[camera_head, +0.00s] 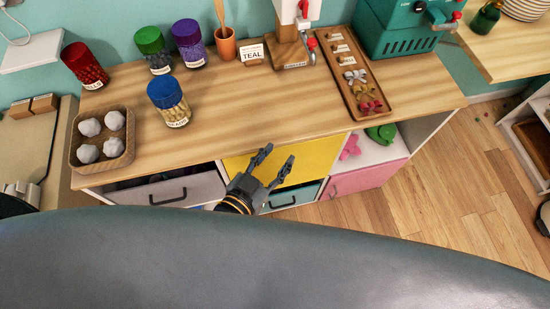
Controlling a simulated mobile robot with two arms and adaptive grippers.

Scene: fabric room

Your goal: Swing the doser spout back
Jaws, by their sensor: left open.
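A white dispenser with a red-tipped part, which looks like the doser (289,12), stands on a wooden block at the back of the counter. Its top is cut off by the frame edge. A red-tipped piece (311,43) hangs at its right side; I cannot tell for sure whether this is the spout. My left gripper (279,153) is open and empty, in front of the counter's front edge near the yellow panel, well apart from the dispenser. My right gripper is not in view.
A green machine (398,28) stands at the back right. The counter's middle is clear.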

